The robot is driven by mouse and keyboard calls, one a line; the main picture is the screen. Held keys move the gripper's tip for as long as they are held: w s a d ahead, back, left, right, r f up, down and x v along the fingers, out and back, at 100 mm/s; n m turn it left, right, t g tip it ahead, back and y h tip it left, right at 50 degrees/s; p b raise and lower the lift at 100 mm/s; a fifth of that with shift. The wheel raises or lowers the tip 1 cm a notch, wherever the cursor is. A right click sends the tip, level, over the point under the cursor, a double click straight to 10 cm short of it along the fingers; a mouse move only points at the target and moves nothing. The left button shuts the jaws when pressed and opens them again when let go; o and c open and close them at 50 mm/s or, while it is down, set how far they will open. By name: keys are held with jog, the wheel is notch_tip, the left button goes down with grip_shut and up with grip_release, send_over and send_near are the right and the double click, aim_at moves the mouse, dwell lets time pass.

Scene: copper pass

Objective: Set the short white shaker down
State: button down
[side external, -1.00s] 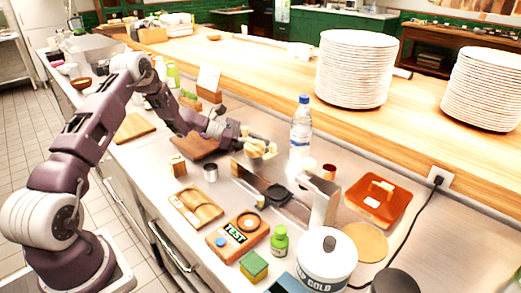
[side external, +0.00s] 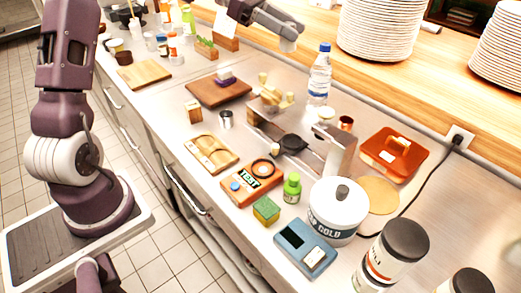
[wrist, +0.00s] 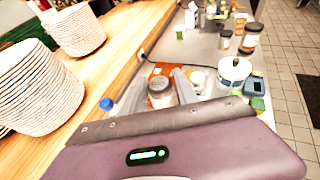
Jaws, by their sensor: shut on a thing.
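In the side external view my arm's far end (side external: 285,32) shows at the top, above the counter near the raised wooden ledge.
A water bottle (side external: 318,78) stands near a steel stand (side external: 334,160). An orange tray (side external: 394,155), a white pot (side external: 337,215), a blue scale (side external: 305,247) and a dark-lidded canister (side external: 393,255) crowd the right. Stacked plates (side external: 380,30) stand on the ledge. A wooden board (side external: 217,92) lies behind.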

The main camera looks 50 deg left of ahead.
notch_tip(320, 180, up, 3)
jog(key=s+d, duration=0.2)
jog(key=s, duration=0.1)
jog(key=s+f+n+t, duration=0.1)
jog(key=s+f, duration=0.2)
jog(key=f, duration=0.7)
jog(key=s+a+f+n+t+y, duration=0.1)
jog(key=s+f, duration=0.3)
jog(key=f, duration=0.7)
jog(key=shift+f, duration=0.2)
